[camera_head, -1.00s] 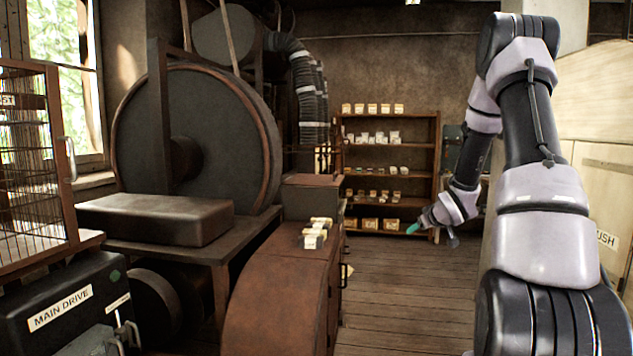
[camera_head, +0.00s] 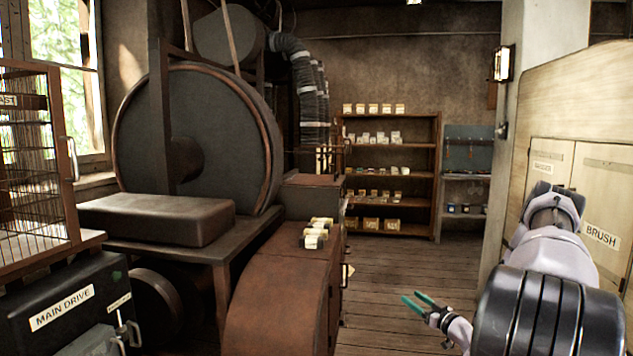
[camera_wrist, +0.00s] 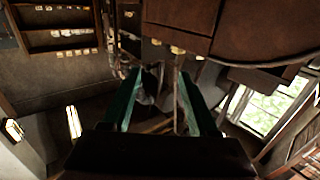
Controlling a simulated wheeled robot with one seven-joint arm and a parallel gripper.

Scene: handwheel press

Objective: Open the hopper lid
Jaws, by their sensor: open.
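My gripper (camera_head: 415,298) has two green fingers spread apart with nothing between them. It hangs over the floor right of the rust-brown cabinet (camera_head: 285,300), clear of it. Its fingers also show in the wrist view (camera_wrist: 160,95). No part is labelled as the hopper lid, so I cannot tell for sure which it is. A rust-brown box with a flat, level top (camera_head: 313,180) stands behind the cabinet and may be the hopper. My gripper is apart from it.
Small pale-labelled items (camera_head: 315,233) lie on the cabinet top. A big dark wheel (camera_head: 195,135) and a black MAIN DRIVE unit (camera_head: 62,310) stand left. A shelf (camera_head: 390,170) is at the back, and a BRUSH cupboard (camera_head: 600,225) at right. The plank floor (camera_head: 385,270) between is clear.

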